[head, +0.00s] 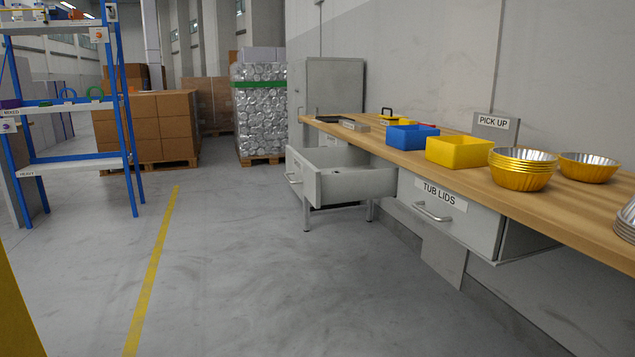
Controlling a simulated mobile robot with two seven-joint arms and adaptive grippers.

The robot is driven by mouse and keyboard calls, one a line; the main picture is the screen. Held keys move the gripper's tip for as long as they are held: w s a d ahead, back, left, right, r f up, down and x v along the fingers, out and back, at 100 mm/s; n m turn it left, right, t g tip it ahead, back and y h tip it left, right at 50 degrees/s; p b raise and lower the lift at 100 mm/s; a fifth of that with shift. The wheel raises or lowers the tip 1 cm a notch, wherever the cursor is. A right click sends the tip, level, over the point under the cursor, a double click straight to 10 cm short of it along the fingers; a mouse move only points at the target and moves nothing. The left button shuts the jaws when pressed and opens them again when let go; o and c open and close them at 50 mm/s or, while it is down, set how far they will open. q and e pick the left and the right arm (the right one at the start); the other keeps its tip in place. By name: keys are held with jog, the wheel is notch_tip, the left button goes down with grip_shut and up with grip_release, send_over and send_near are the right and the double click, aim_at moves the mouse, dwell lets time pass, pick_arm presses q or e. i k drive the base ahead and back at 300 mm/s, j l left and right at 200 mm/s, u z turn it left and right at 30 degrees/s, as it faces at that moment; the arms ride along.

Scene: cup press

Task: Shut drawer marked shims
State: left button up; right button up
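A grey drawer (345,184) under the wooden workbench stands pulled out, well open toward the aisle. Its handle (294,179) is on the front panel at the left, seen at a steep angle. I cannot read a label on that front, so I cannot tell whether it is marked shims. Nearer, a second grey drawer (480,232) carries the label TUB LIDS (440,193) and a bar handle (432,212). It looks shut or nearly so. A small dark item (337,171) shows inside the open drawer. Neither of my grippers is in view.
The benchtop (590,205) holds a blue bin (412,137), a yellow bin (460,152), gold tins (523,168) and a PICK UP sign (494,122). A blue-framed shelf (128,130) stands left. Cartons and a wrapped pallet (260,110) stand behind. The floor before the drawers is clear.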

aim_at(342, 169)
jog(key=i+j+z, duration=0.2)
jog(key=i+z, duration=0.25)
jog(key=i+j+z, duration=0.25)
jog(key=z, duration=0.2)
